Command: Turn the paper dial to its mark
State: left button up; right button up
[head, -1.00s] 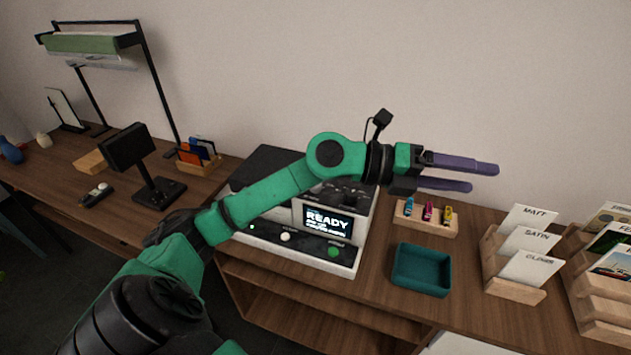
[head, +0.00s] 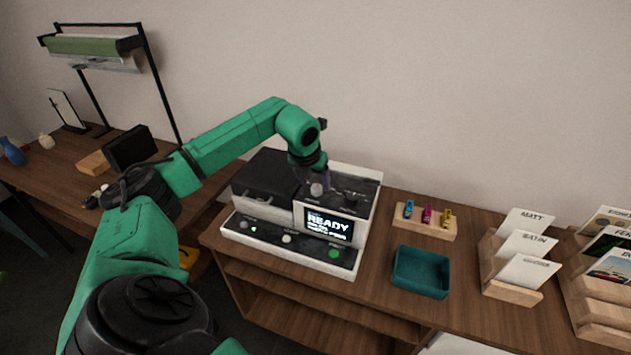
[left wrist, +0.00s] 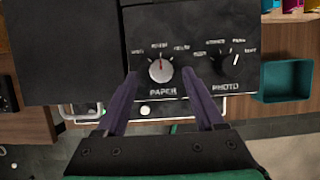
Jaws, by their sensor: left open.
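The paper dial (left wrist: 161,71) is a silver-white knob on the printer's black top panel, above the word PAPER in the left wrist view. Its red pointer line points nearly straight up, near the middle of the small labels, which are too blurred to read surely. The knob also shows in the head view (head: 316,189). My left gripper (left wrist: 160,75) is open, with its purple fingers pointing down at the panel, one on each side of the knob. Gaps show between the fingers and the knob; their height above the panel is hard to tell. My right gripper is out of view.
The black PHOTO dial (left wrist: 226,65) sits right of the paper dial. The printer's screen (head: 328,225) reads READY, above a front strip with a green button (head: 333,253). A teal tray (head: 421,272) and a wooden holder (head: 425,222) with small coloured items stand to the right.

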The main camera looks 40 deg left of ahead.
pick_arm(q)
jog(key=shift+x, duration=1.1)
jog(key=shift+d, duration=0.1)
jog(key=shift+c, duration=0.3)
grip_shut()
